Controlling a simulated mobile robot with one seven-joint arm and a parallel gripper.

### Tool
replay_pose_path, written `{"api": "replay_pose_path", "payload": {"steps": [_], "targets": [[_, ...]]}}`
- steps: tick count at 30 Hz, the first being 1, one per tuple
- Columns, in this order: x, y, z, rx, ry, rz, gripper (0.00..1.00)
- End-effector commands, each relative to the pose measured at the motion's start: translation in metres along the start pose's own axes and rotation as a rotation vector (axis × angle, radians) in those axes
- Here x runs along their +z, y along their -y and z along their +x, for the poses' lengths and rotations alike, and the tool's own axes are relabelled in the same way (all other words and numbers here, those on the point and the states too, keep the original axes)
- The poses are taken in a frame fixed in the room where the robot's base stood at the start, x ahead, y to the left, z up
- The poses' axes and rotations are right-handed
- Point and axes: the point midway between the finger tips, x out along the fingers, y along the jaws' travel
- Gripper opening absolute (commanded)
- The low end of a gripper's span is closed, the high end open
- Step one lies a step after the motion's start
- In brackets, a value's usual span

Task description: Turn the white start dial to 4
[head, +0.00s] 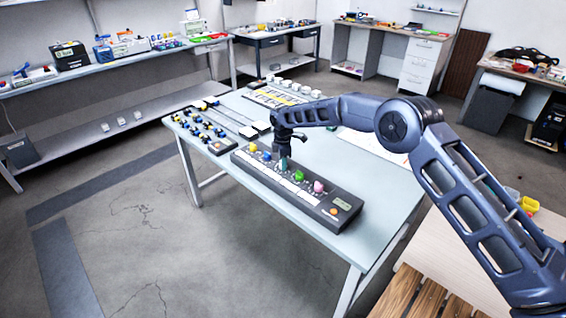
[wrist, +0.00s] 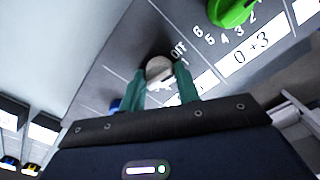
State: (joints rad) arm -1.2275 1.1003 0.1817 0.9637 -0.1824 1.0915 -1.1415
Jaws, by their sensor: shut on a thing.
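The dark control panel (head: 262,172) lies along the front edge of the pale table, with a row of coloured dials. My gripper (head: 284,164) points down at the middle of this row. In the wrist view its two green fingers (wrist: 164,92) are shut on the white start dial (wrist: 158,69), one on each side. The marks "OFF" and "1" show beside the dial; its other numbers and its pointer setting cannot be read. In the head view my gripper hides the white dial.
The green dial (wrist: 232,10) is close on one side; the blue dial (wrist: 115,105) is partly hidden on the other. Yellow (head: 253,147) and pink (head: 318,186) dials stand further along. A board with small connectors (head: 205,130) lies to the left.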

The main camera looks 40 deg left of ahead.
Motion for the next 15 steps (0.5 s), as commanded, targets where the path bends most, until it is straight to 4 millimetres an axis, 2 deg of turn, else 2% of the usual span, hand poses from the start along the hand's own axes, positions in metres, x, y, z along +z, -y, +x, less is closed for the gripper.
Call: {"api": "replay_pose_path", "payload": {"steps": [15], "targets": [[-0.0003, -0.0004, -0.0009, 0.002, 0.000, 0.486, 0.09]]}}
